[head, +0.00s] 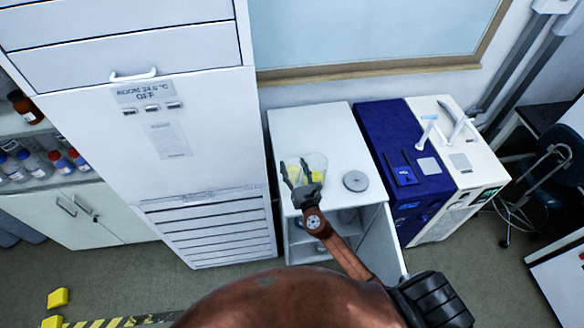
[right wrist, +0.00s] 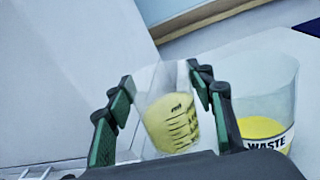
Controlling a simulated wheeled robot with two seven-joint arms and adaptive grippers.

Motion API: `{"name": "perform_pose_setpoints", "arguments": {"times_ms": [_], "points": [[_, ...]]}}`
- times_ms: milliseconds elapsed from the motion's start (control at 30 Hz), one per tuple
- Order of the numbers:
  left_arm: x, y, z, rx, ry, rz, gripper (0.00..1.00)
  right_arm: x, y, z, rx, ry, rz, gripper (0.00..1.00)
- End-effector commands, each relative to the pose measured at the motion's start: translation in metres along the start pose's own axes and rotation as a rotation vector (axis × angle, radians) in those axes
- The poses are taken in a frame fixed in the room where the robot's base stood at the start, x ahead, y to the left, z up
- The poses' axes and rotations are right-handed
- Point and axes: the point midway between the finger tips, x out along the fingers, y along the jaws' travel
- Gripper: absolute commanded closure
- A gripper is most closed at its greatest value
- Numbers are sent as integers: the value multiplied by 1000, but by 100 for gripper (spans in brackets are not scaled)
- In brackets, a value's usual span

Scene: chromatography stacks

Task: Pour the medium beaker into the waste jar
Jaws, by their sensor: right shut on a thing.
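The medium beaker (right wrist: 172,122) is clear with black graduation marks and yellow liquid in its lower part. My right gripper (head: 297,172) is shut on it, one finger on each side, as the right wrist view (right wrist: 162,95) shows. In that view the beaker looks a little tilted. The waste jar (right wrist: 268,88) is a wider clear vessel with a WASTE label and yellow liquid at its bottom. It stands just right of the beaker, apart from it. In the head view the jar (head: 318,162) is on the white cabinet top, partly behind my gripper. My left gripper is not in view.
A round grey disc (head: 355,181) lies on the white cabinet top (head: 335,122), right of the jar. A tall white cabinet (head: 190,100) stands close on the left. A blue and white machine (head: 402,165) stands on the right. The cabinet top behind the jar is clear.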

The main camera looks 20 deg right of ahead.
Motion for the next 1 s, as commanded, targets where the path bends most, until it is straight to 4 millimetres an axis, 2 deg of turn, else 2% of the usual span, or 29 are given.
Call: {"name": "perform_pose_setpoints", "arguments": {"times_ms": [133, 500, 1000], "points": [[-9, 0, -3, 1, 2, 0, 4, 0, 0, 11, 39, 3, 1, 88], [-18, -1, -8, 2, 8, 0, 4, 2, -16, 24, 214, 26, 0, 88], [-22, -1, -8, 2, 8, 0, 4, 1, -18, 29, 241, 30, 0, 88]]}}
